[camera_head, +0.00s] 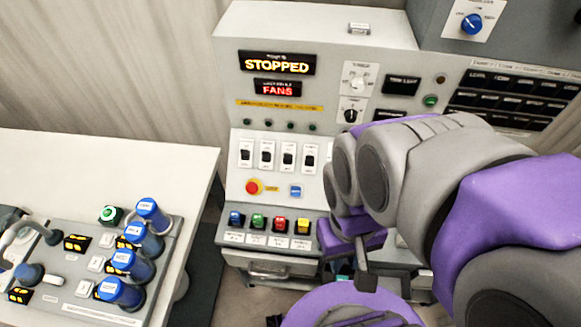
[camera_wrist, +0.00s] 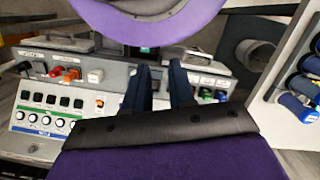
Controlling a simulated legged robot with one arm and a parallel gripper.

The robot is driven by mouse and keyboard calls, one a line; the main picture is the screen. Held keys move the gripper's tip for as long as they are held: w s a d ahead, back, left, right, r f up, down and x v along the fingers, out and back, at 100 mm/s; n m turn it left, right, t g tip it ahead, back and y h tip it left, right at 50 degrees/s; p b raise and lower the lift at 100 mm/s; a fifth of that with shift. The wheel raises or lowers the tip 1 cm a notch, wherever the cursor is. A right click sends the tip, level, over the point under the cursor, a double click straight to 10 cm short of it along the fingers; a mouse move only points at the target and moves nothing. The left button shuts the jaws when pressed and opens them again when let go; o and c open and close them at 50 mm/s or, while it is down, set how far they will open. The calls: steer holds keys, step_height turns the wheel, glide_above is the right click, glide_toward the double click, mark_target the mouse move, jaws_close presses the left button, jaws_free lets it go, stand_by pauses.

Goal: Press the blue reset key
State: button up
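Another blue key (camera_head: 236,219) stands at the left end of a coloured key row; a blue key (camera_wrist: 221,96) also shows right of my fingers in the wrist view. My gripper (camera_wrist: 160,72) has two dark fingers with a gap between them and nothing seen held. In the head view my arm comes in from the right, with its end low in front of the console, right of the square blue key and apart from it.
Displays (camera_head: 277,64) read STOPPED and FANS. A white table (camera_head: 110,165) at left bears a box with blue knobs (camera_head: 132,265). A handle (camera_head: 268,270) juts below the keys.

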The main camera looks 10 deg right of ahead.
jaws_close()
stand_by(1.2)
